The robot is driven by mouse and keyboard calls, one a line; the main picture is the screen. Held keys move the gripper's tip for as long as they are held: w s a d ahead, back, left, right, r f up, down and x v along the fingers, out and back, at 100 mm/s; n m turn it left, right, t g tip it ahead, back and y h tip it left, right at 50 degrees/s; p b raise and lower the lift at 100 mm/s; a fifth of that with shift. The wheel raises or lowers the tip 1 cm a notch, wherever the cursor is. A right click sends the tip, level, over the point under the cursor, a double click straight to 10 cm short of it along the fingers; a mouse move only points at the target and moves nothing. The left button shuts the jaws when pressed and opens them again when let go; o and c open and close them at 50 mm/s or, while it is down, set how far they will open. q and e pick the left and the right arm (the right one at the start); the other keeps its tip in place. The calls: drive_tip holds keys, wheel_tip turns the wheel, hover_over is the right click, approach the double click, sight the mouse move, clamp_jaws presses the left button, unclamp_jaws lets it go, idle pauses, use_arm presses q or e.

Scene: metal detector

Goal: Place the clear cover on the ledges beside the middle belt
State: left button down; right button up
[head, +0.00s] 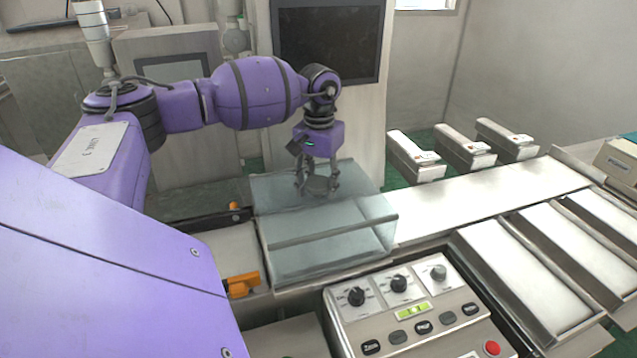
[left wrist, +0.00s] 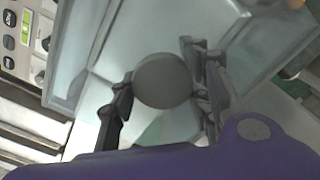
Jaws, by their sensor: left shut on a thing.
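The clear cover (head: 290,262) is a see-through box over the middle belt (head: 480,203), at the belt's left part. My left gripper (head: 317,188) is above the cover's top with its fingers pointing down. It is shut on the cover's round grey knob, which shows between the fingers in the left wrist view (left wrist: 163,81). The cover's edges also show around the knob there. The ledges beside the belt are partly hidden by the cover, and I cannot tell whether it touches them. My right gripper is not in view.
A control panel (head: 410,308) with knobs and buttons stands in front of the belt. An orange clamp (head: 242,284) sits at the cover's near left. Side chutes (head: 545,262) lie at the right. A dark screen (head: 328,42) stands behind the belt. The belt's right part is clear.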

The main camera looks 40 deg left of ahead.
use_arm(q)
drive_tip(key=shift+r, duration=0.1)
drive_tip(key=c, duration=1.4)
unclamp_jaws()
drive_tip(key=shift+f, duration=0.25)
drive_tip(key=o, duration=0.5)
drive_tip(key=shift+c, duration=0.2)
drive_tip(key=shift+r, duration=0.3)
wheel_tip(320, 180, up, 12)
drive_tip(key=b, duration=0.1)
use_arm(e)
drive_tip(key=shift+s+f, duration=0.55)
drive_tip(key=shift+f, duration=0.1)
